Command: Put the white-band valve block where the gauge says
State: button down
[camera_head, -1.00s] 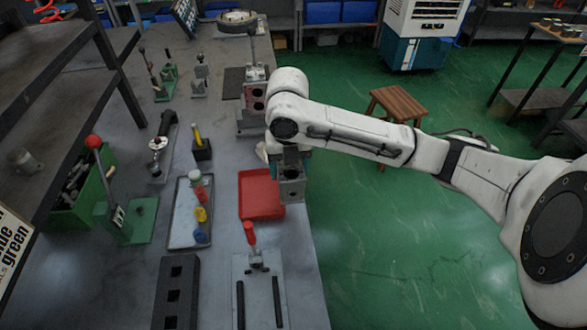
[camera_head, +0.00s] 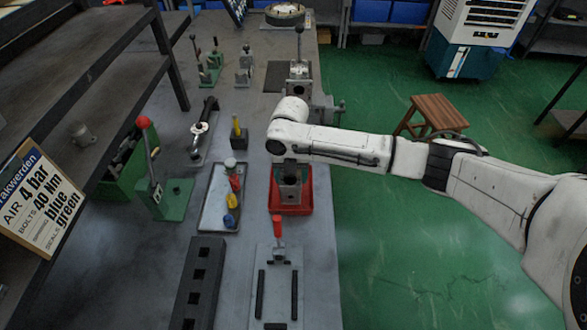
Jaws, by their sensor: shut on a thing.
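A grey metal block with a dark round opening (camera_head: 290,192) hangs under my gripper (camera_head: 290,176), in front of or over the red tray (camera_head: 304,208). My gripper is shut on this block. I cannot make out a white band on it, and its underside and any gap to the tray are hard to judge. A small round white-faced gauge (camera_head: 200,128) sits on a dark fitting at the left of the bench; its reading is too small to tell.
A grey tray (camera_head: 211,213) with small coloured parts lies left of the red tray. A black block with square holes (camera_head: 197,280) and a red-handled clamp plate (camera_head: 277,285) lie nearer. A green lever press (camera_head: 165,195) and a lettered sign (camera_head: 42,200) stand left.

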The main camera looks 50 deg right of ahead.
jog(key=shift+f, duration=0.75)
jog(key=shift+f, duration=0.15)
jog(key=shift+c, duration=0.6)
grip_release()
notch_tip(320, 180, up, 12)
jog(key=b, duration=0.1)
jog(key=shift+b, duration=0.35)
